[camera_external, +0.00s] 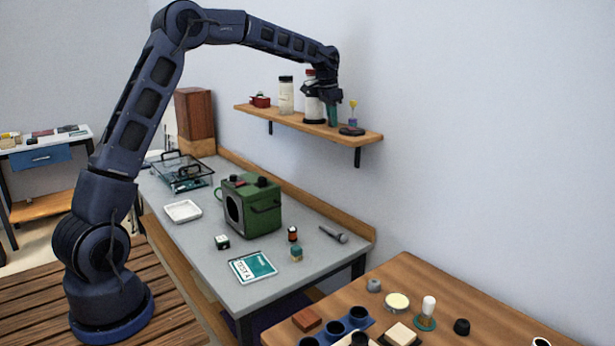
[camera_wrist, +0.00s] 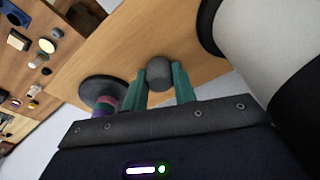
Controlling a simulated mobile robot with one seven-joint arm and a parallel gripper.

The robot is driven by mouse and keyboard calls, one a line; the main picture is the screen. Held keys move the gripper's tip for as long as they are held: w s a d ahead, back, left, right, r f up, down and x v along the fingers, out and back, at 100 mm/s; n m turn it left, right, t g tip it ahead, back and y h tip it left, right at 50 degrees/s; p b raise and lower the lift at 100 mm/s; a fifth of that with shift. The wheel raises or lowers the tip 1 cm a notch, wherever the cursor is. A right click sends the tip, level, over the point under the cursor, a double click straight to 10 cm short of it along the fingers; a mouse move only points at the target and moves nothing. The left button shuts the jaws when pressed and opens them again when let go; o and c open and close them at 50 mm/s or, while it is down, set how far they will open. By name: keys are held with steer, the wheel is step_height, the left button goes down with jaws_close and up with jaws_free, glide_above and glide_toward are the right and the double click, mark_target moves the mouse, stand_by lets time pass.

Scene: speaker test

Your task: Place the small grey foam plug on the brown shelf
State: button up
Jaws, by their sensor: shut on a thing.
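The small grey foam plug (camera_wrist: 158,73) shows in the wrist view as a dark grey cylinder between the teal fingertips of my gripper (camera_wrist: 161,86). My gripper is shut on it. The brown shelf (camera_wrist: 118,52) fills the background behind the plug in that view. In the outside view my gripper (camera_external: 333,114) is over the right half of the wall shelf (camera_external: 290,120), fingers pointing down. The plug cannot be made out there. I cannot tell whether the plug touches the shelf.
A large white-and-black jar (camera_wrist: 265,50) stands close right of my gripper in the wrist view. A black disc (camera_wrist: 104,89) and a purple item (camera_wrist: 106,104) are close on the left. A pale jar (camera_external: 286,96) and a red item (camera_external: 260,101) stand further left on the shelf.

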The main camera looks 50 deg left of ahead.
steer(key=shift+f, duration=0.1)
steer(key=o, duration=0.9)
steer(key=shift+o, duration=0.2)
